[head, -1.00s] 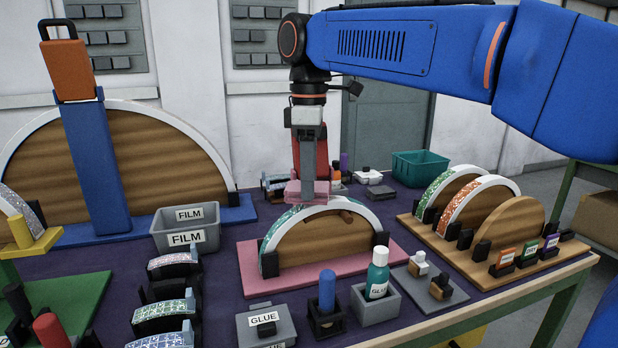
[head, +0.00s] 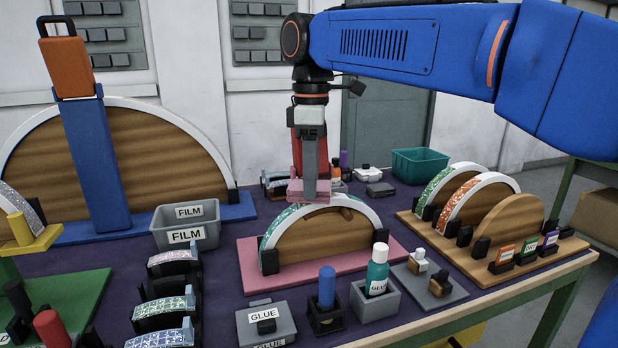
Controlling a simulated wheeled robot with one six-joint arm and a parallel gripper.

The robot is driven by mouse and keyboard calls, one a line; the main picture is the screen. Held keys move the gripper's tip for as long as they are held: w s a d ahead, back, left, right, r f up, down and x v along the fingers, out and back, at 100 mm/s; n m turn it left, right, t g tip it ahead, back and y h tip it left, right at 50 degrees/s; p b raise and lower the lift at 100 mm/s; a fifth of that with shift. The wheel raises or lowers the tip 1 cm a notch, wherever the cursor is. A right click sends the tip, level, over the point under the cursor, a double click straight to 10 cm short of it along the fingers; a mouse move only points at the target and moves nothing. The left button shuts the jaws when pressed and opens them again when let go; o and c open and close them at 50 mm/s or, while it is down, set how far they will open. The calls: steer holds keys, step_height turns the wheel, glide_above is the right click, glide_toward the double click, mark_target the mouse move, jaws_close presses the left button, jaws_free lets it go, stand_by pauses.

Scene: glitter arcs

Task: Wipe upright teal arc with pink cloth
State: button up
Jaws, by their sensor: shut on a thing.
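The upright teal arc (head: 282,222) is a white-edged band with teal glitter, curved over a wooden half-disc (head: 318,240) on a pink base (head: 250,262). Black blocks hold its lower ends. My gripper (head: 310,190) points down over the top of the arc, left of its centre. It is shut on the pink cloth (head: 318,191), a folded pad at the arc's top surface. The cloth looks in contact with the arc or very close to it. The gripper hides part of the cloth, and the cloth hides part of the band's top.
A grey FILM bin (head: 186,227) stands left. A glue bottle (head: 377,270), a blue cylinder (head: 327,288) and a grey GLUE box (head: 266,322) stand in front. A rack with a teal arc and an orange arc (head: 476,200) is at right. A teal bin (head: 420,165) stands behind.

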mark_target(329, 182)
steer(key=shift+w+d+r, duration=0.1)
steer(key=shift+d+r, duration=0.05)
steer(key=shift+d, duration=0.25)
steer(key=shift+d, duration=0.1)
steer(key=shift+w+d, duration=0.2)
steer(key=shift+d, duration=0.35)
steer(key=shift+w+d, duration=0.1)
steer(key=shift+d, duration=0.55)
steer(key=shift+w+d, duration=0.1)
steer(key=shift+d, duration=0.05)
steer(key=shift+w+d+f, duration=0.15)
steer(key=shift+d+f, duration=0.1)
steer(key=shift+d, duration=0.25)
